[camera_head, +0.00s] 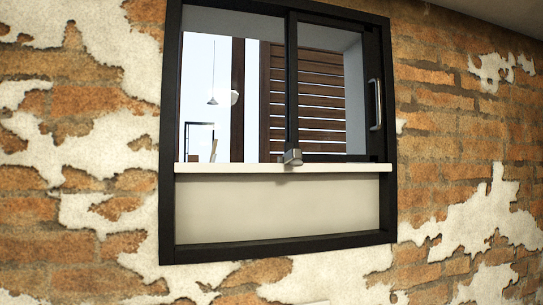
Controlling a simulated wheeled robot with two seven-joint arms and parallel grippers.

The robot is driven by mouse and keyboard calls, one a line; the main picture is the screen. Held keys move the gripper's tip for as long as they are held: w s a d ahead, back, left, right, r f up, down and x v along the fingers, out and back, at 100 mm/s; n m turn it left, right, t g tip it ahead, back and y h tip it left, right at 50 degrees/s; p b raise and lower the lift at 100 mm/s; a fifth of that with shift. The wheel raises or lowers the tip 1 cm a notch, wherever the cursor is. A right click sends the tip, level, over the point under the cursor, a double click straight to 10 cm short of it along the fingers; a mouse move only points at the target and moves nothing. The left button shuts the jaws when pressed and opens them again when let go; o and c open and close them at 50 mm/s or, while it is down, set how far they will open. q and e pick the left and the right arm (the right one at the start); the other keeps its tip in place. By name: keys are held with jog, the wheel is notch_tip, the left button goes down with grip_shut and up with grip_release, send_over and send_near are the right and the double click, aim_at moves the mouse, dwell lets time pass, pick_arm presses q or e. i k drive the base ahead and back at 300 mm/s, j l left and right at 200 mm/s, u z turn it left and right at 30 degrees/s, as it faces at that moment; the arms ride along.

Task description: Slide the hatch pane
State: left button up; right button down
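The hatch is a black-framed window (168,200) in the brick wall. Its pane (320,95) is dark-framed and fills the right part of the opening. A silver upright bar handle (376,104) sits on the pane's right side. A small grey metal fitting (292,157) is at the foot of the pane's left edge, by the white sill (230,168). The left part of the opening looks clear; I cannot tell whether glass fills it. Neither of my grippers is in view.
A pale panel (275,212) fills the frame below the sill. Through the opening I see a hanging lamp (212,100) and brown wooden slats (275,90). The wall (80,120) around is brick with patchy plaster, with no obstacle in front.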

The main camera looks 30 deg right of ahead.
aim_at(372, 69)
jog(key=z, duration=1.4)
